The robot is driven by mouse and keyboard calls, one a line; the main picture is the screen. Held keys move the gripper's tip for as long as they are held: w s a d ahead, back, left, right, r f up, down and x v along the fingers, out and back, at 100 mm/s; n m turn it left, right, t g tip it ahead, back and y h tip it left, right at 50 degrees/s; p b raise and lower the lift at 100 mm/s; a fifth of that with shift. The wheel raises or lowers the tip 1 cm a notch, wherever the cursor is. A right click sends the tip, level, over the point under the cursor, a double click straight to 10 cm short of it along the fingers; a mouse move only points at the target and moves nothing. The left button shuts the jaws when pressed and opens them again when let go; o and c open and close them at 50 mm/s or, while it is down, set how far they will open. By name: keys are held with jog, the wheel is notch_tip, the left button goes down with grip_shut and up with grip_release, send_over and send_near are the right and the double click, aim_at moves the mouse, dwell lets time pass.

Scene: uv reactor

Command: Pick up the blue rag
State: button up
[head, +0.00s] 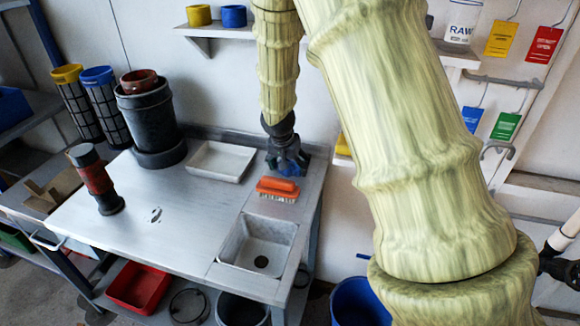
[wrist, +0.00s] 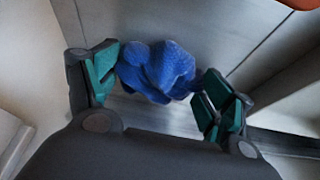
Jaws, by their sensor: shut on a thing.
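The blue rag (wrist: 158,70) is a crumpled bundle between the two green-padded fingers of my gripper (wrist: 155,85) in the wrist view. The fingers touch it on both sides, and my gripper is shut on it. In the head view my gripper (head: 287,157) points down at the back right of the metal table, behind the orange brush (head: 278,189). The rag shows there as a small dark blue patch, partly hidden by my gripper. I cannot tell whether the rag is clear of the table top.
A white tray (head: 221,161) lies left of my gripper. A sink (head: 258,243) is set in the table's front right. A black canister (head: 150,118) and a red-and-black cylinder (head: 96,180) stand further left. A shelf (head: 215,31) hangs on the wall. The table's middle is mostly clear.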

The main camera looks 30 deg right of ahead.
notch_tip(320, 180, up, 10)
dwell(0.7)
